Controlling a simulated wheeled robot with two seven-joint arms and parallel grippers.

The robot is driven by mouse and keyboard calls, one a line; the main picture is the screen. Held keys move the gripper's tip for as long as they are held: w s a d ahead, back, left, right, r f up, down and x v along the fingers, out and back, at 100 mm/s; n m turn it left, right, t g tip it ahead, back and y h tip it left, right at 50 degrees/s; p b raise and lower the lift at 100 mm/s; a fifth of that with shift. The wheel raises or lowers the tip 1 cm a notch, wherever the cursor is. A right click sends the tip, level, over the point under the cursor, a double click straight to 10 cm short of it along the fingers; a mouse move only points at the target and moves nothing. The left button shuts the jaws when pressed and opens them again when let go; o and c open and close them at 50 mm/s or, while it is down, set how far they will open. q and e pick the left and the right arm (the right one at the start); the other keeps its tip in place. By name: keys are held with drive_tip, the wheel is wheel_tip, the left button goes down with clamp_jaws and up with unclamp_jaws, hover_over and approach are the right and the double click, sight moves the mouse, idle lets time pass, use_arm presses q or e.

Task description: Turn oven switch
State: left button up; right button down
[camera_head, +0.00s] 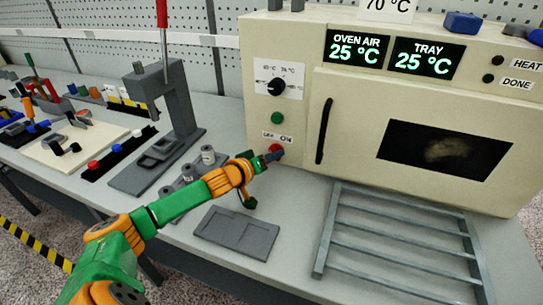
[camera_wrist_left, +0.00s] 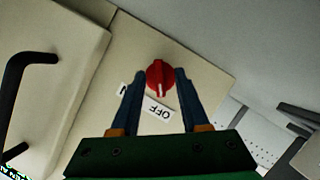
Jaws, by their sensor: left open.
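The oven (camera_head: 300,75) is a large cream box with displays reading OVEN AIR 25 °C and TRAY 25 °C. Its red switch (camera_head: 275,149) is low on the front panel, under a label with ON and partly hidden by my left gripper (camera_head: 268,157). In the left wrist view the red switch (camera_wrist_left: 160,78) shows a white pointer mark aimed towards the OFF label (camera_wrist_left: 157,107). My left gripper (camera_wrist_left: 158,80) is open, with one finger on each side of the switch. Whether the fingers touch it cannot be told. My right gripper is not in view.
A black dial (camera_head: 276,87) and a green button (camera_head: 277,118) sit above the switch. The black door handle (camera_head: 324,131) is to its right. A metal rack (camera_head: 400,242) and a grey tray (camera_head: 237,233) lie on the bench, and a lever press (camera_head: 165,95) stands left.

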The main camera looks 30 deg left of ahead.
use_arm(q)
drive_tip(key=shift+w, duration=0.15)
drive_tip(key=shift+c, duration=0.2)
clamp_jaws()
